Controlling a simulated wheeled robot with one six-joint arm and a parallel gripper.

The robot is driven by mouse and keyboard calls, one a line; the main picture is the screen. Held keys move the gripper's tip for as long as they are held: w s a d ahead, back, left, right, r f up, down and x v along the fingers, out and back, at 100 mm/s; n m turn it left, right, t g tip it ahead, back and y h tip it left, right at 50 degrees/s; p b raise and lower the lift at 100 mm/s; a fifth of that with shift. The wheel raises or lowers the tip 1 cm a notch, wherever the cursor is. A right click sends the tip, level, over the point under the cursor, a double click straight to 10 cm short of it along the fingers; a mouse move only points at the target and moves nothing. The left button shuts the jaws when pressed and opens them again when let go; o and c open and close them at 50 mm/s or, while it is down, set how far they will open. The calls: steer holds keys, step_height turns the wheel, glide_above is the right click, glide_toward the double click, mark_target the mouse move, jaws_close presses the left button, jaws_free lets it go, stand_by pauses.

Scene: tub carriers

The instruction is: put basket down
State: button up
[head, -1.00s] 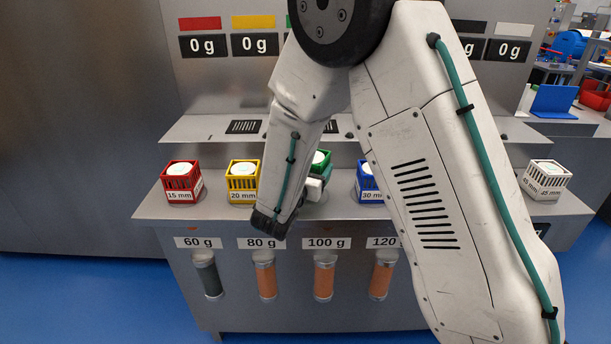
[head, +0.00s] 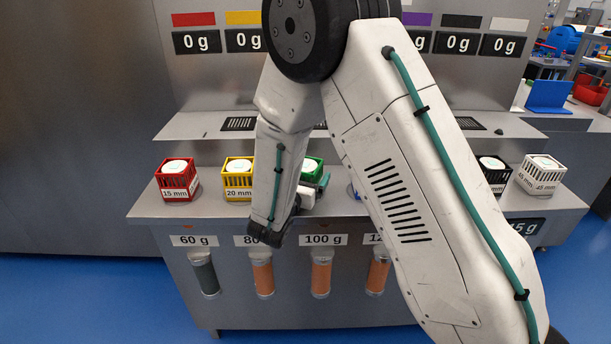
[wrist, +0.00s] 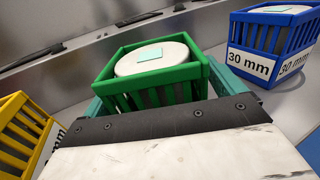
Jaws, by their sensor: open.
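The green basket (wrist: 156,77) holds a round white item (wrist: 152,57) with a pale label on top. It stands upright on the grey bench ledge, between the yellow and blue baskets. My gripper (head: 314,187) is low at the green basket, its teal fingers apart on either side of it in the wrist view. The near lower part of the basket is hidden behind my gripper. In the head view my arm covers much of the area, and only part of the green basket (head: 312,168) shows.
The yellow basket (wrist: 22,135) is close on the left and the blue basket (wrist: 270,42) close on the right. A red basket (head: 176,181) stands further left; black (head: 494,172) and white (head: 540,174) baskets stand at right. Weight cylinders hang on the bench front.

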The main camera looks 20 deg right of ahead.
steer(key=shift+r, duration=0.15)
steer(key=v, duration=1.2)
steer(key=s+d+r+m+g, duration=0.6)
steer(key=s+d+m+g, duration=0.1)
steer(key=d+m, duration=0.1)
steer(key=s+d+r+m+g, duration=0.6)
steer(key=s+d+m, duration=0.2)
steer(key=d, duration=0.1)
steer(key=s+a+r+m+y, duration=0.2)
steer(key=s+a+m+y, duration=0.1)
steer(key=s+m+y, duration=0.3)
steer(key=s+a+r+m+y, duration=0.2)
steer(key=s+m+y, duration=0.3)
steer(key=s, duration=0.3)
steer(key=shift+a+m+t+y, duration=0.4)
steer(key=shift+c, duration=0.2)
